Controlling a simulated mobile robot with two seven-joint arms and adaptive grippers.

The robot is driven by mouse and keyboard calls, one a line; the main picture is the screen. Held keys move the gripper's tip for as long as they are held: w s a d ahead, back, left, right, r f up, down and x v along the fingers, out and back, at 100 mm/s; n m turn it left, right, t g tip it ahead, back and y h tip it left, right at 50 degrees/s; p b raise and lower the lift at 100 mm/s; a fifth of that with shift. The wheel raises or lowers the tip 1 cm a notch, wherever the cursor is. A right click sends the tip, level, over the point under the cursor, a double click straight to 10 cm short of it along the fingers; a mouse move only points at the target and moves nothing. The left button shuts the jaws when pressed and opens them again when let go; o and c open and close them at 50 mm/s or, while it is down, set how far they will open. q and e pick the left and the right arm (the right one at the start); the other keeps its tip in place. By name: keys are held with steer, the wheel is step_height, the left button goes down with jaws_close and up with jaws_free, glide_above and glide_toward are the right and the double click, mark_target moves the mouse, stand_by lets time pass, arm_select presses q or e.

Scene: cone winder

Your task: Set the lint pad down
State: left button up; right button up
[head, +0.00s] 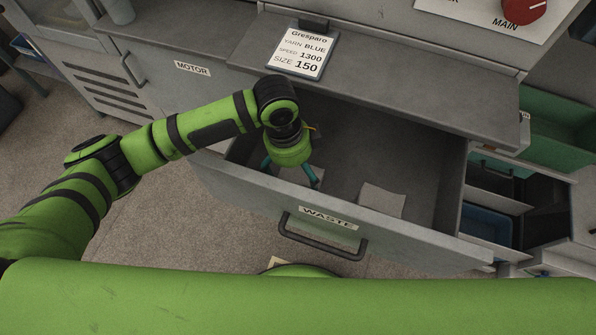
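The open drawer labelled WASTE (330,218) holds two flat, pale grey pieces. One pale piece (382,201) lies toward the right, by the front wall. The other pale piece (297,175) shows below and between the fingers of my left gripper (291,176). I cannot tell for certain which one is the lint pad. My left gripper points down inside the drawer, its teal fingers spread apart with no object visibly pinched. The wrist hides part of the drawer's back left. My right gripper is out of view.
A grey ledge (420,95) overhangs the drawer's back and bears an order card (302,53). The MOTOR cabinet (150,75) stands left. Green (560,135) and blue (487,222) bins are at right.

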mark_target(291, 174)
arm_select(q)
step_height(291, 174, up, 9)
steer(key=a, duration=0.1)
steer(key=shift+w+a, duration=0.15)
steer(key=shift+w, duration=0.05)
